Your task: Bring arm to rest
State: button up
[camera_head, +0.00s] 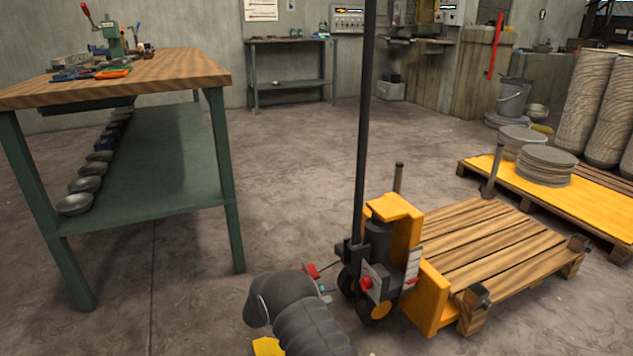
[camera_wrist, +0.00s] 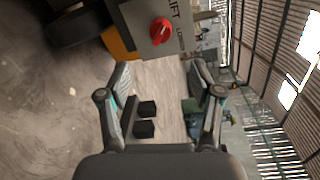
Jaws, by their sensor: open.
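My gripper (camera_wrist: 160,70) is open in the wrist view, with its two fingers spread apart and nothing held between them. A grey panel with a red knob (camera_wrist: 161,31) and partly cut lettering lies just beyond the fingertips, apart from them. In the head view, my dark ribbed arm reaches up from the bottom edge and hides most of my gripper. The yellow pallet lifter (camera_head: 397,220) stands just to its right, with its red knob (camera_head: 366,283) facing the arm.
A wooden pallet (camera_head: 480,245) sits at the lifter's right. A workbench (camera_head: 140,75) with bowls on its lower shelf stands at left. Stacked discs (camera_head: 547,162) rest on a yellow-topped pallet at right. The floor between bench and lifter is clear.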

jog(key=s+d+f+m+g+y, duration=0.2)
jog(key=s+f+m+g, duration=0.1)
jog(key=s+f+m, duration=0.45)
jog(key=s+r+m+g+y, duration=0.25)
jog(key=s+r+m, duration=0.2)
jog(key=m, duration=0.25)
jog(key=s+d+r+m+t+y+p, duration=0.1)
jog(key=s+d+r+m+y+p, duration=0.1)
jog(key=s+r+m, duration=0.5)
jog(key=s+d+r+m+t+y+p, duration=0.2)
jog(key=s+d+r+m+y, duration=0.2)
jog(key=s+r+m, duration=0.4)
jog(key=s+d+r+m+t+y+p, duration=0.1)
jog(key=s+r+m+y, duration=0.4)
jog(key=s+r, duration=1)
notch_tip(320, 180, up, 13)
jog(key=d+m+p, duration=0.1)
jog(key=d+m, duration=0.1)
jog(key=m, duration=0.1)
jog(key=shift+d+p, duration=0.2)
jog(key=shift+p, duration=0.15)
jog(key=shift+f, duration=0.1)
jog(key=shift+c, duration=0.2)
